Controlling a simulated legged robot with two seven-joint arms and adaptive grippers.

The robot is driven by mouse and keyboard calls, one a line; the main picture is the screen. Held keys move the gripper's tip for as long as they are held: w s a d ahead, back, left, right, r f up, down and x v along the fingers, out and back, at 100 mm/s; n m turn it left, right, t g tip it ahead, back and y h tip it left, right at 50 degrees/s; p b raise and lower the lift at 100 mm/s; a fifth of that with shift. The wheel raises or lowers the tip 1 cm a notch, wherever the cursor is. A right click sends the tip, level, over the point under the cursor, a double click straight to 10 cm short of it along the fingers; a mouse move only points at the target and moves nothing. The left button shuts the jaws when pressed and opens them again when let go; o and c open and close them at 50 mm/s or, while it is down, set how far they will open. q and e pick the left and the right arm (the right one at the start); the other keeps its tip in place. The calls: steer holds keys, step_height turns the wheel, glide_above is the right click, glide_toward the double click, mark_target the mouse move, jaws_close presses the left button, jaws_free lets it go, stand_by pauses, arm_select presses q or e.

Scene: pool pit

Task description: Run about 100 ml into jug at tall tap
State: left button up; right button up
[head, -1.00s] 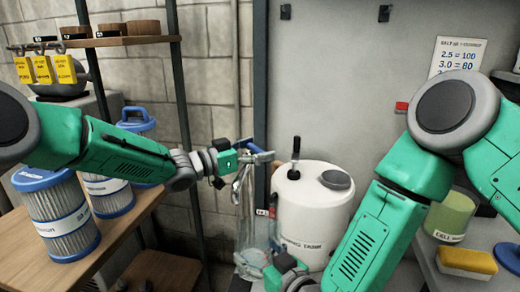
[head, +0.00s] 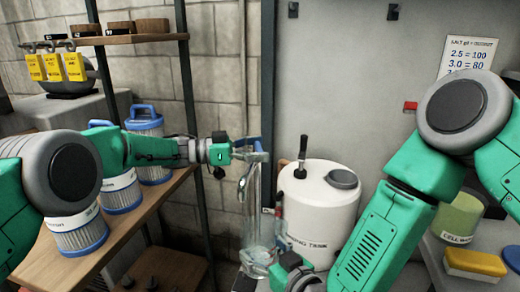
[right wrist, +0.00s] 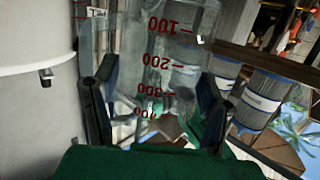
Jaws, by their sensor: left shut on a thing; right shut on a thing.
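My left gripper (head: 256,155) is shut at the lever. The jug (head: 258,236) is clear and stands below the tap's spout; it also shows in the right wrist view (right wrist: 165,50) with red marks from 100 to 400, seen upside down. My right gripper (head: 283,268) is shut on the jug, one finger on each side in the right wrist view (right wrist: 155,112). I cannot tell whether water is running or how much the jug holds.
A white dosing tank (head: 322,215) with a grey cap stands just right of the jug. Blue-ended filter cartridges (head: 80,232) stand on the wooden shelf (head: 120,222) at left. A yellow sponge (head: 475,264) and a green tub (head: 460,215) are on the right shelf.

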arm_select(q)
steer(key=shift+w+a+r, duration=0.15)
steer(key=shift+w+r, duration=0.05)
steer(key=shift+r, duration=0.05)
steer(key=o, duration=1.5)
steer(key=shift+c, duration=0.2)
steer(key=shift+o, duration=1.1)
steer(key=shift+w, duration=0.1)
steer(key=shift+f, duration=0.2)
steer(key=a, duration=0.7)
steer(key=shift+s+a, duration=0.2)
steer(key=shift+a, duration=0.1)
steer(key=shift+f, duration=0.1)
